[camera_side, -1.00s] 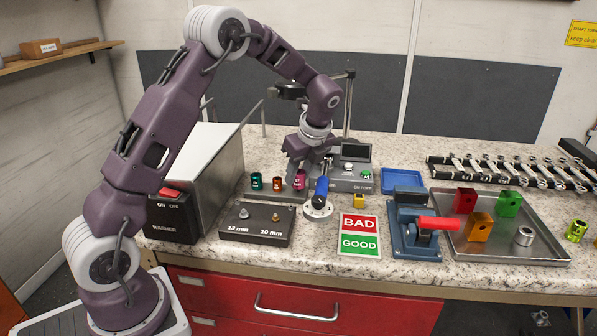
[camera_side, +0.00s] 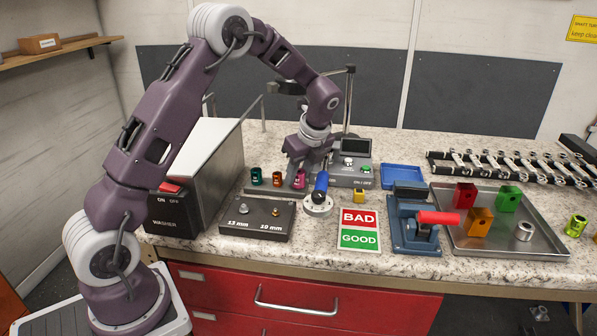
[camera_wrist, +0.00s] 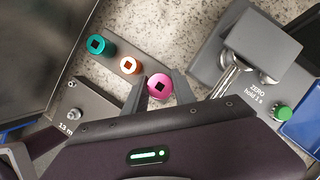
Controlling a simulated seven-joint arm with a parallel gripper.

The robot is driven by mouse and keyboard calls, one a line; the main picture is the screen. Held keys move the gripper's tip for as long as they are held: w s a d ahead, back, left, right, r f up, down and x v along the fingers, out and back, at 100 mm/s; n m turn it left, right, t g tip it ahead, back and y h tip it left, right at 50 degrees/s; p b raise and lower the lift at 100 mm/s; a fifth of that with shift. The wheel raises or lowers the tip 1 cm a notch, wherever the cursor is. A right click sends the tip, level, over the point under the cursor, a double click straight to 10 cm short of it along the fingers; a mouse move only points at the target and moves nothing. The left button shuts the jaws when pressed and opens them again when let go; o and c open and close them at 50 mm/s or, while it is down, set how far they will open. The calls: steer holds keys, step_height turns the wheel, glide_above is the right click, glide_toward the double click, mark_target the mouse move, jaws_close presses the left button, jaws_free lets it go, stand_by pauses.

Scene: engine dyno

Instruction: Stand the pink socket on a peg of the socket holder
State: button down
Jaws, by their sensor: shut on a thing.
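The pink socket (camera_side: 299,179) is upright between the two fingers of my gripper (camera_side: 298,172), which is shut on it. The socket holder (camera_side: 262,192) is a low dark rail behind the grey box. A teal socket (camera_side: 256,176) and an orange socket (camera_side: 277,179) stand in a row on it, left of the pink one. The pink socket's lower end is at the row's right end; whether a peg is inside it is hidden.
The grey box marked 13 mm and 10 mm (camera_side: 258,234) stands in front of the holder.

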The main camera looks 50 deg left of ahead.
steer(key=c, duration=0.9)
jaws_free()
steer(key=shift+c, duration=0.2)
steer(key=shift+r, duration=0.1)
steer(key=v, duration=0.6)
steer(key=s+d+r+n+t+h, duration=0.2)
steer(key=s+d+r+n, duration=0.55)
steer(key=s+r, duration=0.25)
steer(key=s+d+n+t, duration=0.1)
steer(key=s+d+n, duration=0.2)
steer(key=s, duration=0.3)
steer(key=s+d+n+t+h, duration=0.1)
steer(key=s+d+n, duration=0.2)
steer(key=s, duration=0.3)
steer(key=s+d+n+t+h, duration=0.1)
steer(key=s+d+n, duration=0.2)
steer(key=s, duration=0.4)
steer(key=shift+f+n+t, duration=0.3)
steer(key=shift+f+n, duration=0.2)
steer(key=shift+n, duration=0.25)
